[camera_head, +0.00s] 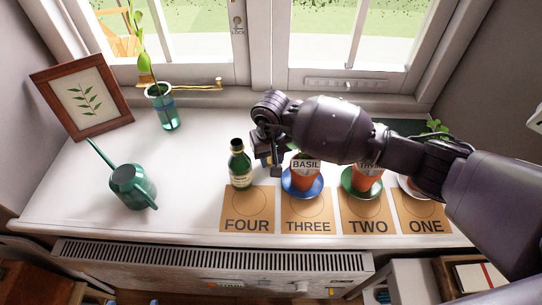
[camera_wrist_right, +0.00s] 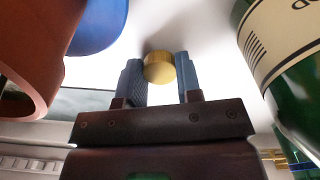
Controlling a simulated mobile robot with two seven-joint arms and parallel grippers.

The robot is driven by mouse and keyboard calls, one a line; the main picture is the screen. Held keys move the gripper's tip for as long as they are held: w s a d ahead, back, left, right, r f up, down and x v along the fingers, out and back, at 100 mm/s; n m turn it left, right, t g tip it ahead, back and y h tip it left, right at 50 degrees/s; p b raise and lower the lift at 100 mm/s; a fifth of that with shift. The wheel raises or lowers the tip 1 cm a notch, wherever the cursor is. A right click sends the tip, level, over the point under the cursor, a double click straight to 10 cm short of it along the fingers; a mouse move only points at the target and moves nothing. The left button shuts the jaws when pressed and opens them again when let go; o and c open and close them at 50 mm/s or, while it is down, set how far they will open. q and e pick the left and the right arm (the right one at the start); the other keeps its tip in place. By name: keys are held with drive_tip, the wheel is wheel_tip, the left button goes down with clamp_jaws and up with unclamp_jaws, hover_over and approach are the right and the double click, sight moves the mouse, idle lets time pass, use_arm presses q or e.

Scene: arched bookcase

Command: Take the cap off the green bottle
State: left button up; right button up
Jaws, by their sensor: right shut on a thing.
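The green bottle (camera_head: 240,165) stands upright on the white sill, just left of my right gripper (camera_head: 276,164). Its dark neck top shows no gold cap. In the right wrist view the bottle (camera_wrist_right: 290,70) fills the right edge, apart from the fingers. The right gripper is shut on a round gold cap (camera_wrist_right: 159,68), held between its blue fingertips beside the bottle. In the head view the cap is hidden by the gripper. My left gripper is in neither view.
A basil pot (camera_head: 304,170) on a blue saucer (camera_head: 302,190) stands close to the right of my gripper. Numbered cards, such as FOUR (camera_head: 246,224), line the front edge. A watering can (camera_head: 132,187), vase (camera_head: 163,108) and picture frame (camera_head: 82,92) stand left.

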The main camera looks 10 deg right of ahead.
sight(271, 159)
drive_tip(key=shift+f, duration=0.25)
drive_tip(key=o, duration=1)
drive_tip(key=shift+r, duration=0.25)
drive_tip(key=shift+r+p, duration=0.9)
drive_tip(key=shift+r, duration=5.1)
